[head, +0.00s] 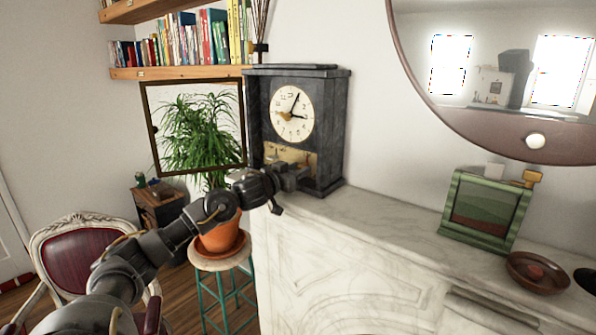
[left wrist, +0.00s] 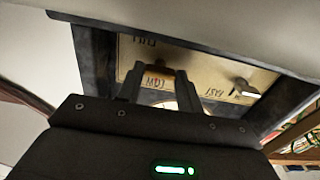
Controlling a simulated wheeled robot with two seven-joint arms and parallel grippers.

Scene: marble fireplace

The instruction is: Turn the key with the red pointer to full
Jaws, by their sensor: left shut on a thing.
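A dark clock (head: 335,120) with a cream dial stands on the mantel. A brass-coloured panel (head: 278,152) is set below its dial. In the left wrist view the panel (left wrist: 205,72) carries dark lettering, seen at a slant. My left gripper (head: 297,174) reaches into the clock's lower opening. In the wrist view its fingers (left wrist: 156,78) are shut on a small brownish key (left wrist: 153,72), mostly hidden between them. No red pointer can be made out on it. A second, grey key (left wrist: 243,86) with a whitish pointer stands free to the right. My right gripper is out of view.
The marble mantel (head: 390,222) is clear between the clock and a green framed box (head: 458,205). A brown bowl (head: 538,274) lies farther right. A potted plant (head: 217,238) on a stool stands close behind my left arm.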

